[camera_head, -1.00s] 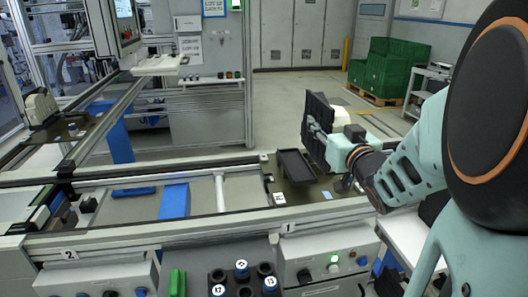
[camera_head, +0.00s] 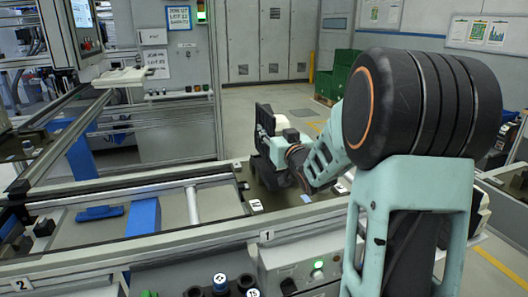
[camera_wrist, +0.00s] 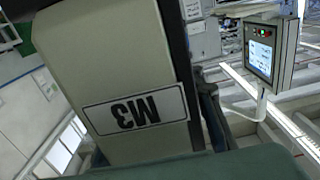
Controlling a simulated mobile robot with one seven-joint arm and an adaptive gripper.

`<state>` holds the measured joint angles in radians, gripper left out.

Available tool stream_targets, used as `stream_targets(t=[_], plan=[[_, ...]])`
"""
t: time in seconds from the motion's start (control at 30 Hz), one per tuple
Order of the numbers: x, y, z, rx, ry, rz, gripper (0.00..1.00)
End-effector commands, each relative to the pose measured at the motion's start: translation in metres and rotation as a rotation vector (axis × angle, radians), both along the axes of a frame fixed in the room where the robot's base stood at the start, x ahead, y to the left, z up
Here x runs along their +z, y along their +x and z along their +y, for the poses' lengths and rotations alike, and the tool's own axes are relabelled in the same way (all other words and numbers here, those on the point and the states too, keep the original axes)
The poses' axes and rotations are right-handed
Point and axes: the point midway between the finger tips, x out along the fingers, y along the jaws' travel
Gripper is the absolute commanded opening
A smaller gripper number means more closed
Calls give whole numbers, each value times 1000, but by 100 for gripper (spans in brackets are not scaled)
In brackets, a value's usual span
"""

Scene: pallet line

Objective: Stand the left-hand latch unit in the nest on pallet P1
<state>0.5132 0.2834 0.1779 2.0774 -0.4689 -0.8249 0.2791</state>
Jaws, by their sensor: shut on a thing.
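The latch unit, a cream body on a black plate (camera_head: 265,130), stands roughly upright above the dark nest (camera_head: 264,180) on the pallet (camera_head: 282,203) by the station marked 1. My gripper (camera_head: 280,142) is shut on it from the right. The unit's lower edge overlaps the nest in the picture; I cannot tell whether it touches or is seated. In the wrist view the cream body (camera_wrist: 110,60) fills much of the picture and carries an upside-down M3 label (camera_wrist: 135,111). The jaws' contact is hidden there.
A blue block (camera_head: 143,217) and a grey roller bar (camera_head: 192,205) lie left of the pallet on the line. A control box with a green light (camera_head: 318,265) sits in front. Green crates (camera_head: 335,78) stand behind. A screen (camera_wrist: 262,50) shows in the wrist view.

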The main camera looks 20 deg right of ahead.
Motion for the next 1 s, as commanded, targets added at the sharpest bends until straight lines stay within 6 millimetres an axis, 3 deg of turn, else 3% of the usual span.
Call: stream_targets(t=[0.27, 0.47, 0.9, 0.93, 1.0], plan=[[-17, 14, 1, 0, 1, -3, 3], [-47, 16, 1, 0, 0, -2, 3], [-51, 16, 1, 0, -1, -4, 3], [-51, 15, 1, -1, -1, -1, 38], [-51, 15, 1, -1, -1, -1, 46]])
